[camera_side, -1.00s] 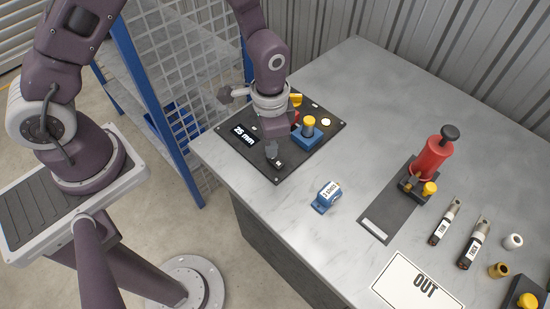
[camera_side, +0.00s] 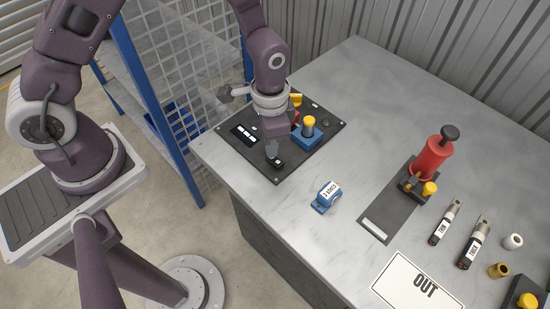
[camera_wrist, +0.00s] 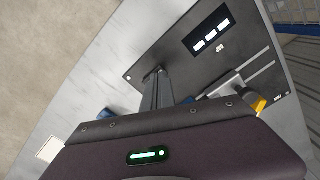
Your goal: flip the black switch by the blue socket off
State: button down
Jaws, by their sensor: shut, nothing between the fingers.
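The black switch (camera_side: 278,163) sits near the front corner of the dark panel (camera_side: 262,170). The blue socket (camera_side: 305,136), with a yellow-topped part in it, stands on the panel behind and to the right of the switch. My gripper (camera_side: 273,155) is shut and empty, pointing down with its tips at the switch and seemingly touching it. In the wrist view the closed fingers (camera_wrist: 157,88) reach to the switch (camera_wrist: 159,70), which they partly cover. The lever's exact tilt is hard to tell.
The panel's display (camera_side: 244,134) shows white blocks, and a round lamp (camera_side: 326,123) is dark. A small blue labelled block (camera_side: 326,197) lies on the grey table. A red cylinder (camera_side: 433,158) and an OUT card (camera_side: 420,285) are farther right.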

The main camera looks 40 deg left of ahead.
notch_tip(320, 180, up, 6)
jog(key=shift+f, duration=0.15)
dwell(0.3)
jog(key=s+a+r+n+t, duration=0.1)
jog(key=s+a+r, duration=0.15)
jog(key=r, duration=0.55)
jog(key=s+a+r+n+t, duration=0.2)
jog(key=a+r, duration=0.1)
jog(key=r, duration=0.4)
jog(key=s+a+r+n+t, duration=0.2)
jog(key=s+r, duration=0.5)
jog(key=s, duration=0.4)
jog(key=shift+s+a+n+t, duration=0.25)
jog(key=shift+a+n, duration=0.25)
jog(key=shift+a, duration=0.35)
